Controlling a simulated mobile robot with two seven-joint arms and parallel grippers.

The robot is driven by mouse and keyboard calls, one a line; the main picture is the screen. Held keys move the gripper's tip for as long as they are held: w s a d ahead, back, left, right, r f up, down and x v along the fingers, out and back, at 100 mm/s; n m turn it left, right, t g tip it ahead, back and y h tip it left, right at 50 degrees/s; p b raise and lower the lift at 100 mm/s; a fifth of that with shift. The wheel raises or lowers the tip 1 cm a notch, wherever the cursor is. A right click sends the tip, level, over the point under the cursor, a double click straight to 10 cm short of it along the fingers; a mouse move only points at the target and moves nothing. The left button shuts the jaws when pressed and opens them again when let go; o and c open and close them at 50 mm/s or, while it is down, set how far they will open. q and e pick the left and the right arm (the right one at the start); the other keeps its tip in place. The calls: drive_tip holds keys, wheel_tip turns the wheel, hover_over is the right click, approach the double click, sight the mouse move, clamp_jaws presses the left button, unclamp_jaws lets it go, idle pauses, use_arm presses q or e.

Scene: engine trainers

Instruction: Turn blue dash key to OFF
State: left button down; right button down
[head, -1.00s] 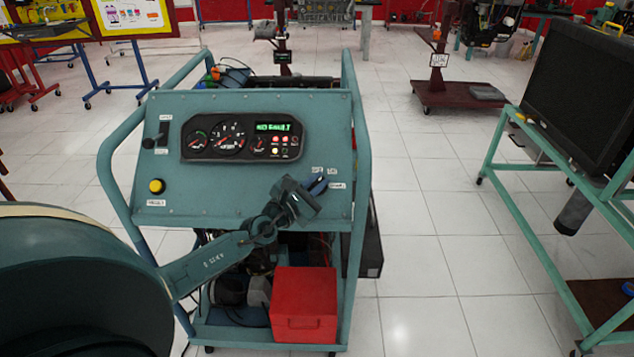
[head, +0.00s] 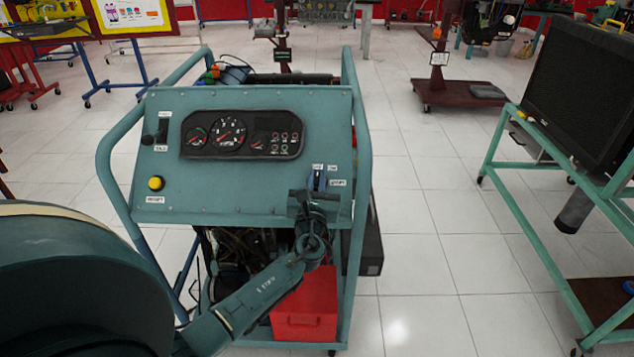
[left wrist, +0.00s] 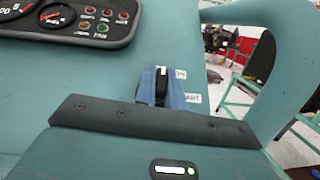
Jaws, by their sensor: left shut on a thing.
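The blue dash key (head: 319,181) is at the lower right of the teal dash panel (head: 240,195), near small white labels. It stands upright in the head view. In the left wrist view the blue key (left wrist: 176,93) shows just past the dark edge of my gripper, with a black strip along its middle. My left gripper (head: 312,192) reaches up to the key from below and is shut on it; its fingertips are partly hidden. The gauge cluster (head: 242,135) has a dark display and no bright lamps. My right gripper is not in view.
A yellow button (head: 156,183) and a black lever (head: 162,130) are on the panel's left side. A red box (head: 306,312) sits low in the trainer frame. A monitor on a teal stand (head: 492,150) is at the right, with clear floor between.

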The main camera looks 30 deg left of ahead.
use_arm(q)
drive_tip(key=shift+f+n+g+y, duration=0.1)
drive_tip(key=shift+n+g+y, duration=0.2)
drive_tip(key=shift+n+y, duration=0.3)
drive_tip(key=shift+n, duration=0.3)
drive_tip(key=c, duration=1.5)
unclamp_jaws()
drive_tip(key=b+v, duration=0.1)
drive_tip(key=v, duration=1.2)
drive_tip(key=shift+d, duration=0.15)
